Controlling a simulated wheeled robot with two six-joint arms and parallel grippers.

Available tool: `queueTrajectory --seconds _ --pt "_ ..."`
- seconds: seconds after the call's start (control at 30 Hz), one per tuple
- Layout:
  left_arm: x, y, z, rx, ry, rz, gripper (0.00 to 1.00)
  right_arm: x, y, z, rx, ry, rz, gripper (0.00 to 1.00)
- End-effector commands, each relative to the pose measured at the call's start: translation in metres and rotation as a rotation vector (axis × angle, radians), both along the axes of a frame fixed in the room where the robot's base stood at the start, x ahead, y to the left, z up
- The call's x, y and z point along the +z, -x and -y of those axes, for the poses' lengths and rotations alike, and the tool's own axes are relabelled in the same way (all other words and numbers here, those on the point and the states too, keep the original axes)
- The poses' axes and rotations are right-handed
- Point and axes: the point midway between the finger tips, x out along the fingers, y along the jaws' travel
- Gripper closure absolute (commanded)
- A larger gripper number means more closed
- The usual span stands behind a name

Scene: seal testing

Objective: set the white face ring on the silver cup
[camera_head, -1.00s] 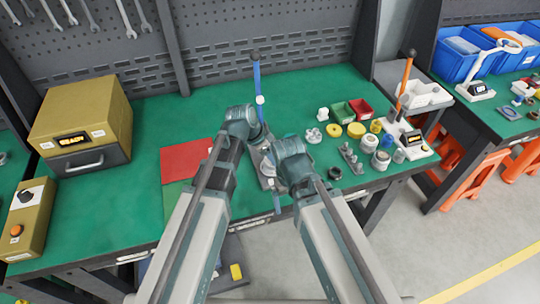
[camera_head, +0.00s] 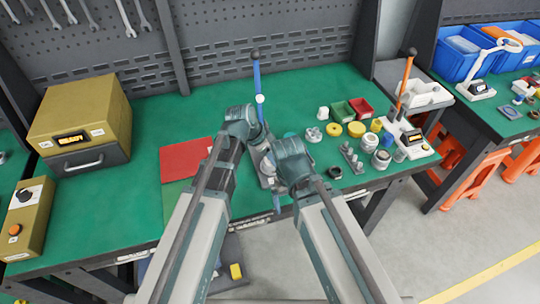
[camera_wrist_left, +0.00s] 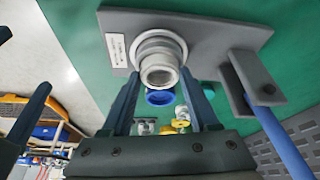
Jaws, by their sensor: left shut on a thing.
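In the left wrist view my left gripper (camera_wrist_left: 160,88) is shut on a pale ring (camera_wrist_left: 159,73), which appears to be the white face ring. The silver cup (camera_wrist_left: 154,43) stands on a grey fixture plate (camera_wrist_left: 218,38), directly behind the ring in line with it. I cannot tell whether ring and cup touch. My right gripper (camera_wrist_left: 28,60) shows at the left edge of that view, its dark fingers apart with nothing between them. In the head view my wrists hide both grippers and most of the fixture.
A blue lever (camera_head: 258,82) rises beside the fixture. Several small parts, including a yellow ring (camera_head: 356,129), and red (camera_head: 361,109) and green (camera_head: 343,111) bins stand to the right. A red mat (camera_head: 187,160) lies left. The green bench behind it is clear.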

Motion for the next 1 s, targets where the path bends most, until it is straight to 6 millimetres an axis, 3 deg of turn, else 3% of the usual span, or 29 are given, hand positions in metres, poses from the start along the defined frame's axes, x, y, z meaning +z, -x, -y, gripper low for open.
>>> queueTrajectory --seconds 0.2,0.23,0.4,1.0 --pt "-0.0031 0.0 0.0 0.0 0.0 0.0 0.7 -0.0031 0.0 0.0 0.0 0.0 0.0 0.03" --pt "-0.0027 0.0 0.0 0.0 0.0 0.0 0.36 -0.0026 -0.0001 0.0 0.0 0.0 0.0 0.03" --pt "-0.0024 0.0 0.0 0.0 0.0 0.0 0.05 -0.0024 0.0 0.0 0.0 0.0 0.0 0.03" --pt "-0.0024 0.0 -0.0001 0.0 0.0 0.0 0.04 -0.0024 0.0 0.0 0.0 0.0 0.0 0.03"
